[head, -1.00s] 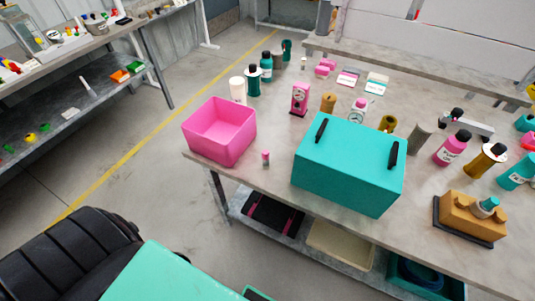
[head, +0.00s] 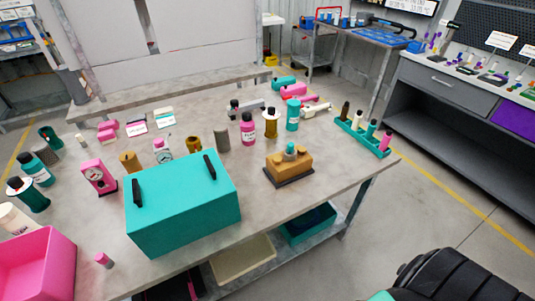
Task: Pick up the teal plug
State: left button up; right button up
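A small teal plug (head: 371,128) appears to stand in the teal rack (head: 350,127) at the right end of the table, between an olive piece and a pink one. Another small teal piece (head: 291,150) sits on top of the tan pump block (head: 289,166), which stands on a dark base near the table's front right. I cannot tell which of these two the task names. Neither of my grippers is in view.
A large teal box with black handles (head: 183,213) stands at the table's front middle. A pink bin (head: 38,262) is at the left. Several bottles, including a pink one (head: 248,130), stand behind. Bare tabletop (head: 335,175) lies right of the pump block.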

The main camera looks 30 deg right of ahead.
aim_at(290, 149)
jog(key=l+z, duration=0.1)
jog(key=z, duration=0.25)
jog(key=l+z, duration=0.1)
jog(key=z, duration=0.3)
jog(key=l+z, duration=0.1)
jog(key=z, duration=0.25)
